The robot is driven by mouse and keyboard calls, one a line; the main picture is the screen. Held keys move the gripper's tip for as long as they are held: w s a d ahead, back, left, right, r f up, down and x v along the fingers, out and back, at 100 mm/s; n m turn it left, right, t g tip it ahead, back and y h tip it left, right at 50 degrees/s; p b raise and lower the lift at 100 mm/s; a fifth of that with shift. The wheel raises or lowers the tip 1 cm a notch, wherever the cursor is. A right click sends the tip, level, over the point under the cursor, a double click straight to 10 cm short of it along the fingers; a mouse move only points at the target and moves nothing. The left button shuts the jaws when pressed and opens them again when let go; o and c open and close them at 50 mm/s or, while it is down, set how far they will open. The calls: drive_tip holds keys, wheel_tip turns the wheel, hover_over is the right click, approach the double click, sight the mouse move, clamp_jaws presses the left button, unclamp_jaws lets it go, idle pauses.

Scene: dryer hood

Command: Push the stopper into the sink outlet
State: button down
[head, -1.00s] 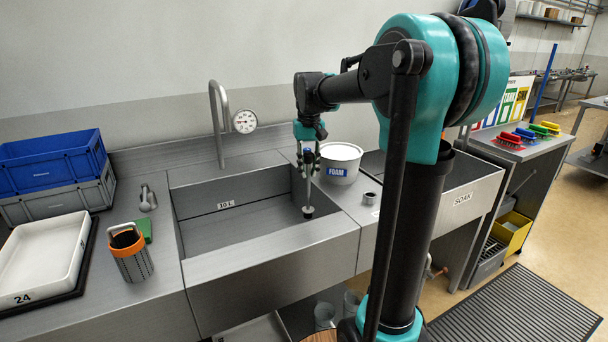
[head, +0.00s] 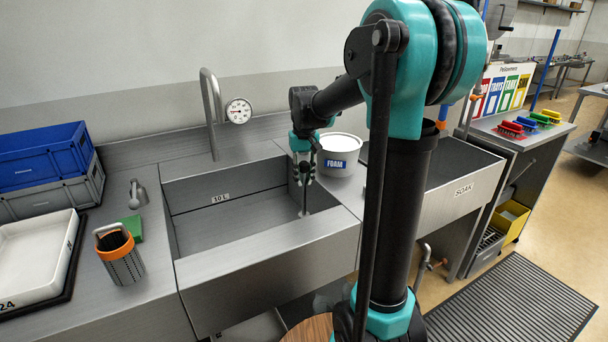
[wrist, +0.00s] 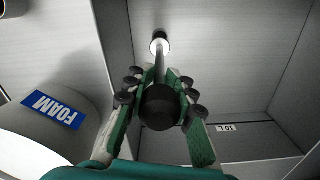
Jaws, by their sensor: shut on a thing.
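The stopper is a thin upright rod (head: 304,198) with a black knob (wrist: 158,106) on top and a dark plug (wrist: 160,46) at its lower end. My gripper (head: 304,180) is shut on the rod below the knob, inside the right part of the sink basin (head: 225,230). In the wrist view my gripper (wrist: 158,80) has a finger on each side of the rod.
A white FOAM tub (head: 339,157) stands close right of my gripper. The faucet (head: 212,110) and gauge (head: 238,111) are behind the basin. An orange-rimmed basket (head: 120,258) and green pad (head: 128,228) lie left. The rest of the basin is clear.

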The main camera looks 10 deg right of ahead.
sight(304, 162)
drive_tip(key=shift+f, duration=4.05)
drive_tip(key=c, duration=1.2)
unclamp_jaws()
wheel_tip(304, 162, up, 12)
drive_tip(key=shift+r, duration=0.1)
